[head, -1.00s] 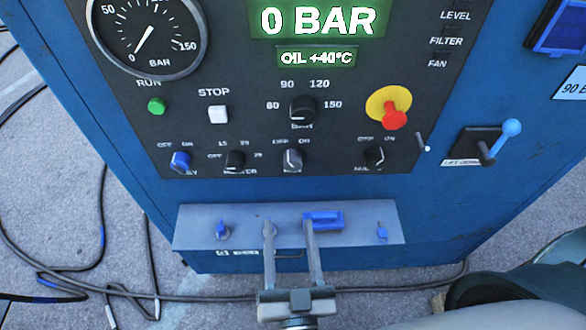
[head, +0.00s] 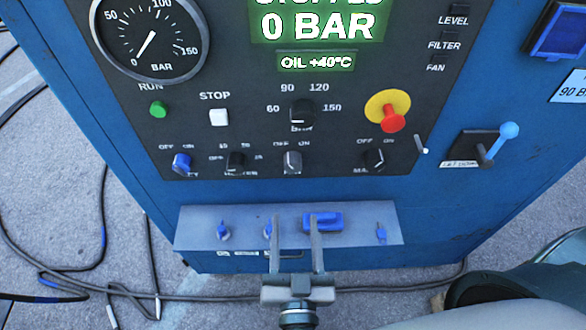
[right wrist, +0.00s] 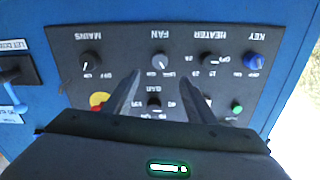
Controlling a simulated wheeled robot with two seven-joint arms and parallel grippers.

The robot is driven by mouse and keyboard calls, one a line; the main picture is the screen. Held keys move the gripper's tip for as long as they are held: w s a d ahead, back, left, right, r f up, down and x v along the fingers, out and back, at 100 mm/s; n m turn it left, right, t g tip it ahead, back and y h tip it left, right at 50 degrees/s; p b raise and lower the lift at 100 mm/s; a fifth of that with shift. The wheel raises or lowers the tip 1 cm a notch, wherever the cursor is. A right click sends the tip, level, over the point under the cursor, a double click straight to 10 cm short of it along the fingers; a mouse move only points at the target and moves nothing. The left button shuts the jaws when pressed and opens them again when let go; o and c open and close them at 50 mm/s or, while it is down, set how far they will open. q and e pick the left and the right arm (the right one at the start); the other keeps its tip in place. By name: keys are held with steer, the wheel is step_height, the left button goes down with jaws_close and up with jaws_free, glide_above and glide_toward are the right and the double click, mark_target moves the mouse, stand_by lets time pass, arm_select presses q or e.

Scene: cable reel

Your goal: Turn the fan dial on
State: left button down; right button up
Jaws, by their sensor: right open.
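The fan dial (head: 292,162) is a dark knob with a pale face in the lower row of the control panel, between the heater dial (head: 235,161) and the mains dial (head: 374,160). In the upside-down right wrist view the fan dial (right wrist: 160,62) shows between the fingertips, its white mark slanting down to the right. My right gripper (head: 295,218) is open and empty, in front of the lower shelf and below the dial in the head view. It also shows open in the right wrist view (right wrist: 162,76), apart from the dial. My left gripper is not in view.
A grey shelf (head: 190,228) with blue items juts out below the panel. The blue key switch (head: 181,163), pressure knob (head: 302,112), red emergency button (head: 391,119) and blue-knobbed lever (head: 509,130) are nearby. The display (head: 318,27) reads 0 BAR. Cables lie on the floor.

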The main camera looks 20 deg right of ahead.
mark_target(293, 169)
steer(key=p+x, duration=0.3)
steer(key=x, duration=1)
steer(key=shift+w+d+p, duration=0.15)
steer(key=shift+w+p, duration=0.2)
steer(key=shift+w, duration=0.2)
steer(key=c, duration=1.1)
steer(key=shift+o, duration=0.3)
